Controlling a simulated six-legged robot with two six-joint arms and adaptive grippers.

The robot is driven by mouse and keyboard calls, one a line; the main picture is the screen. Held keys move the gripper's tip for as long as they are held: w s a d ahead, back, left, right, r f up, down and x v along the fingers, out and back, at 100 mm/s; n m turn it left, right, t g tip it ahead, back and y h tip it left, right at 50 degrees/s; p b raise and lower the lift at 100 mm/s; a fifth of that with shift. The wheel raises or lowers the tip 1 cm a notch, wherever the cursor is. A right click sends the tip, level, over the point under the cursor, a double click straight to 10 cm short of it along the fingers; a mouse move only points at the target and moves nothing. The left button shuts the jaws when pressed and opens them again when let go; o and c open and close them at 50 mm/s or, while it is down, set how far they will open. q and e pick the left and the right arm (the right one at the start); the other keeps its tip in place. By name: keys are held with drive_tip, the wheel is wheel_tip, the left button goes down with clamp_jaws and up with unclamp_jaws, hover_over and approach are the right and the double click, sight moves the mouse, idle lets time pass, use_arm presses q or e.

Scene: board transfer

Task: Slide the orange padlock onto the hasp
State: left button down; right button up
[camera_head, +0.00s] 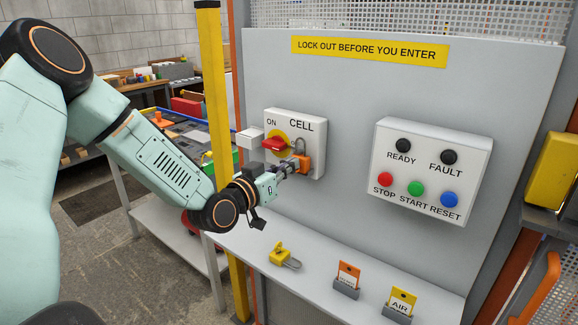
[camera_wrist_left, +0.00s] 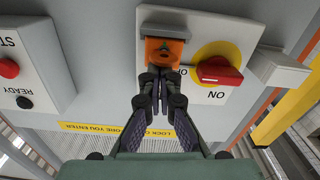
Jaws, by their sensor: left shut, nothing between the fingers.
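The orange padlock (camera_head: 303,163) is at the lower right of the white CELL switch box (camera_head: 312,125), beside the red rotary switch (camera_head: 274,144). A grey shackle or hasp loop (camera_head: 299,145) shows just above its body; how they are joined is unclear. In the left wrist view the padlock (camera_wrist_left: 164,58) sits against the box, just beyond my fingertips. My left gripper (camera_head: 286,170) is shut with nothing between its fingers, its tips close to the padlock; I cannot tell if they touch. My right gripper is not in view.
A yellow padlock (camera_head: 284,256) lies on the grey shelf (camera_head: 325,271) below the panel, with two tags in holders (camera_head: 347,278) (camera_head: 399,303). A button box (camera_head: 430,172) stands out from the panel at right. A yellow post (camera_head: 214,90) rises behind my left arm.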

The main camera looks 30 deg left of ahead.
use_arm(q)
drive_tip(key=shift+w+a+f, duration=0.2)
drive_tip(key=shift+w+a, duration=0.05)
drive_tip(key=shift+w, duration=0.1)
drive_tip(key=shift+w+d+b, duration=0.1)
drive_tip(key=shift+w+b, duration=0.2)
drive_tip(key=shift+b, duration=0.05)
drive_tip(key=shift+w+r, duration=0.1)
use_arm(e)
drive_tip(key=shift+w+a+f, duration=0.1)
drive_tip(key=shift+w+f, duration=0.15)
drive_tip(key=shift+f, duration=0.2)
use_arm(q)
drive_tip(key=shift+w+d+r+b, duration=0.1)
drive_tip(key=shift+d+b, duration=0.05)
drive_tip(key=shift+b, duration=0.15)
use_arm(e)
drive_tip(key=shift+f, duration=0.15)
